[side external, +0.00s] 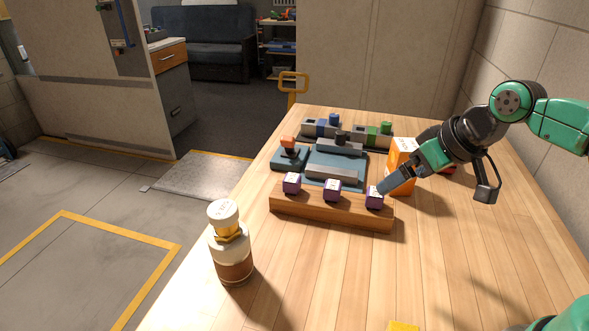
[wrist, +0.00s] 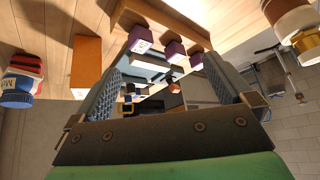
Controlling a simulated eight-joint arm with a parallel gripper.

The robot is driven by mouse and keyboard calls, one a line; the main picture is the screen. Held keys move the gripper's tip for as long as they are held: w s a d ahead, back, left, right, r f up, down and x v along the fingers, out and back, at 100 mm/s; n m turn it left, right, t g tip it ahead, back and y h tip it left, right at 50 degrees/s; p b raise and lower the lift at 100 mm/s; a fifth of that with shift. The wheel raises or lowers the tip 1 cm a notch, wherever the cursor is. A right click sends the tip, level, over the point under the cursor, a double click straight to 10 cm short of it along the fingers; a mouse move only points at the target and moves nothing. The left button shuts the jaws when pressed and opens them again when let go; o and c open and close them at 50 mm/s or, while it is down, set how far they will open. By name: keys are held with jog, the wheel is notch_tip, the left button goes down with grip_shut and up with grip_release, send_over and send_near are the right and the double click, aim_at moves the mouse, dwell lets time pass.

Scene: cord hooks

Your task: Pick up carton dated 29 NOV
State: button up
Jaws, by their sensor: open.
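An orange carton (side external: 400,155) with a pale printed label stands upright on the wooden table in the side external view, partly hidden behind my gripper. Its date is too small to read. In the wrist view the orange carton (wrist: 87,62) is left of my left finger, outside the jaws. My gripper (side external: 381,190) is open and empty, its fingertips near the rightmost purple block (side external: 374,197). In the wrist view my gripper (wrist: 168,52) has its fingers spread, with purple blocks visible between and beyond them.
A wooden rail (side external: 330,210) carries three purple blocks before a grey-blue fixture (side external: 335,168). A brown-and-white bottle (side external: 231,245) stands at the table's left edge. A red jar with blue lid (wrist: 22,80) is beyond the carton.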

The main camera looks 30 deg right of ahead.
jog(key=w+d+r+n+g+y, duration=0.1)
jog(key=w+d+r+y, duration=0.1)
jog(key=w+y, duration=0.3)
jog(key=n+t+y, duration=0.2)
jog(key=n+y, duration=0.4)
send_over(408, 145)
jog(key=a, duration=0.3)
jog(key=shift+s+d+r, duration=0.1)
jog(key=shift+d+r, duration=0.05)
jog(key=s+d+f+n+t+y, duration=0.2)
jog(key=d+n+y, duration=0.15)
jog(key=d, duration=0.35)
jog(key=shift+n, duration=0.55)
jog(key=a+f, duration=0.1)
jog(key=f, duration=0.1)
jog(key=w+a+f, duration=0.1)
jog(key=f, duration=0.1)
jog(key=w+a+f, duration=0.1)
jog(key=a+f, duration=0.1)
jog(key=shift+w+a+f, duration=0.1)
jog(key=shift+w+f, duration=0.05)
jog(key=shift+f, duration=0.1)
grip_shut()
